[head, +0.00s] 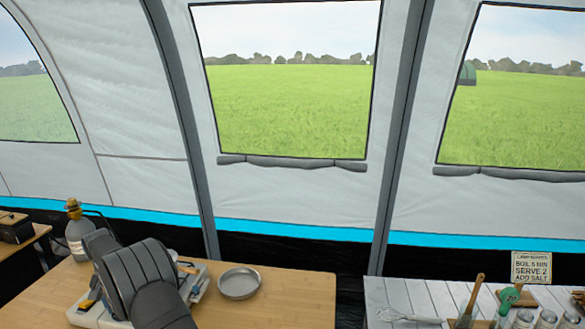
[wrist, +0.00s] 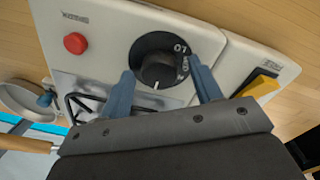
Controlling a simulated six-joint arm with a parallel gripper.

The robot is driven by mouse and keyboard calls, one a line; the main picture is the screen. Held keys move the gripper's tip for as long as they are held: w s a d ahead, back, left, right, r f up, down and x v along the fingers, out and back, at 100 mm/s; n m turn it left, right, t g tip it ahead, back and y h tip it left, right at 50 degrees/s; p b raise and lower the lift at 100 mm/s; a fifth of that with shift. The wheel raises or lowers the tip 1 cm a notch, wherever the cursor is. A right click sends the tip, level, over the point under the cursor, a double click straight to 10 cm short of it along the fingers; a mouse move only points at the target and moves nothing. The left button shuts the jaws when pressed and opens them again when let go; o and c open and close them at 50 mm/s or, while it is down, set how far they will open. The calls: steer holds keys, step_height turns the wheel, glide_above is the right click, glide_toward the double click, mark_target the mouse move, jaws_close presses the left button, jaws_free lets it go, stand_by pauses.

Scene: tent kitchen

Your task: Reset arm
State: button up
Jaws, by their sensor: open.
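My gripper (wrist: 162,88) shows in the wrist view with its two blue-grey fingers apart. A black round knob (wrist: 158,70) with a white pointer mark and dial markings appears between the fingers. I cannot tell whether the fingers touch it. The knob sits on a white stove panel (wrist: 110,22) with a red button (wrist: 75,43) on the left and a yellow part (wrist: 262,88) on the right. In the head view my dark arm covers most of the stove (head: 84,316), and the gripper fingers are hidden.
A wooden table (head: 285,295) carries the stove and a shallow metal pan (head: 239,283). A gas bottle (head: 77,235) stands behind the stove at left. A white slatted table (head: 420,295) at right holds a whisk (head: 405,316), jars and a sign (head: 531,268). The wooden table's right part is clear.

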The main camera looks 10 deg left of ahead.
steer(key=n, duration=0.4)
steer(key=shift+n, duration=1.8)
